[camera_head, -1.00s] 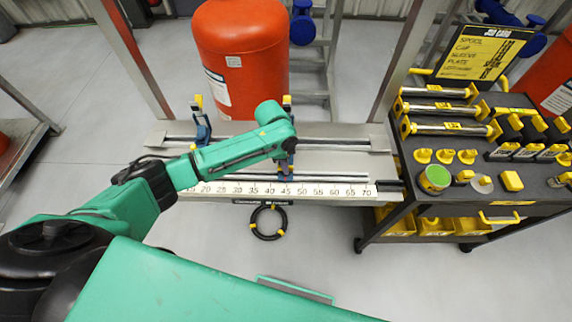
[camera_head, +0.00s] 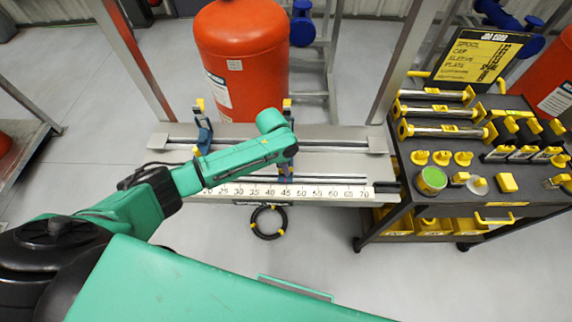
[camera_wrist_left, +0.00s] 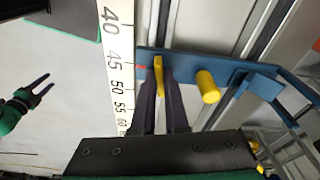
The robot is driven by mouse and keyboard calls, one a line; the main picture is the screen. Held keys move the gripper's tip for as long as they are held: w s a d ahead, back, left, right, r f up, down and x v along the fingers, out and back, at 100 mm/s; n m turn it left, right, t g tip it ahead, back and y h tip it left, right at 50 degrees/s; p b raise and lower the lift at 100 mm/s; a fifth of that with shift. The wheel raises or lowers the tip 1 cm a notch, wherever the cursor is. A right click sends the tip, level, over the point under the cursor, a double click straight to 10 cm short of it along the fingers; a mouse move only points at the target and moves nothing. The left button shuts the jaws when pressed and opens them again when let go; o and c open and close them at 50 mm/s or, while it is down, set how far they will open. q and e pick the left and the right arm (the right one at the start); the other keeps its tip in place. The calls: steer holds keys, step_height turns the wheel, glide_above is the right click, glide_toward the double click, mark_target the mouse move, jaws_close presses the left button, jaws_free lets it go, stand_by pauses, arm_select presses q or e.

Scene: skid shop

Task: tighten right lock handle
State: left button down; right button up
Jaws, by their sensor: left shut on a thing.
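The right lock handle (camera_wrist_left: 158,72) is a slim yellow lever on a blue clamp bracket (camera_wrist_left: 184,66) in the left wrist view. My left gripper (camera_wrist_left: 161,95) has its two dark fingers on either side of it, shut on it. In the head view my left forearm covers most of the right bracket; its upright with a yellow top (camera_head: 287,104) shows behind the wrist. The left bracket (camera_head: 202,130) stands further left on the rails. My right gripper (camera_wrist_left: 40,90) shows at the left of the left wrist view, fingers apart and empty.
A white ruler strip (camera_head: 315,192) runs along the bench's front edge. A yellow cylindrical knob (camera_wrist_left: 208,87) sits beside the handle on the bracket. An orange tank (camera_head: 240,55) stands behind. A dark cart (camera_head: 470,200) with yellow parts is at the right.

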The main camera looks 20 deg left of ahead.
arm_select(q)
steer(key=shift+r+n, duration=0.1)
steer(key=shift+n, duration=0.3)
steer(key=shift+p, duration=0.3)
steer(key=shift+n+p, duration=0.65)
steer(key=shift+n, duration=0.15)
steer(key=shift+n+t+p, duration=0.3)
steer(key=shift+n+p, duration=0.3)
steer(key=shift+n, duration=0.2)
